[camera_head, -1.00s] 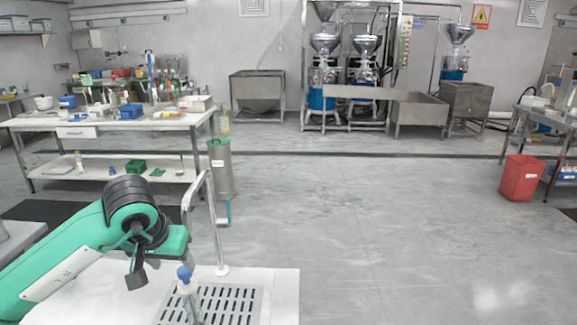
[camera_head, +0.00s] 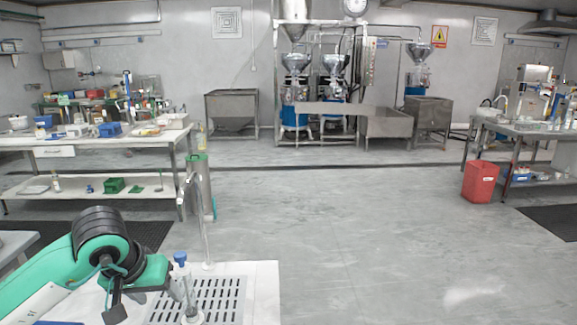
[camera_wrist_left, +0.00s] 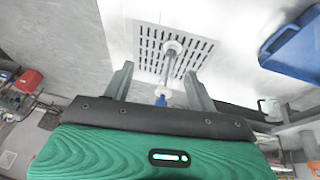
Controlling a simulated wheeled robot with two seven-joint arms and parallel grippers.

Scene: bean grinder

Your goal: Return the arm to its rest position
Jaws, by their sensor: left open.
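My left gripper (camera_head: 147,300), on the green arm at the lower left of the head view, is open with its fingers spread. A slim clear bottle-like item with a blue top (camera_head: 181,259) stands upright on the slotted drain plate (camera_head: 222,290), close beside the gripper. In the left wrist view the same item (camera_wrist_left: 171,64) shows between the spread fingers (camera_wrist_left: 157,75), its blue end nearest the camera. Neither finger visibly touches it there. My right gripper is not in view.
A thin metal post (camera_head: 204,235) rises from the white bench (camera_head: 263,300) behind the plate. A blue tray (camera_wrist_left: 293,42) lies at the right of the wrist view. A grey cylinder (camera_head: 199,180) stands behind the bench.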

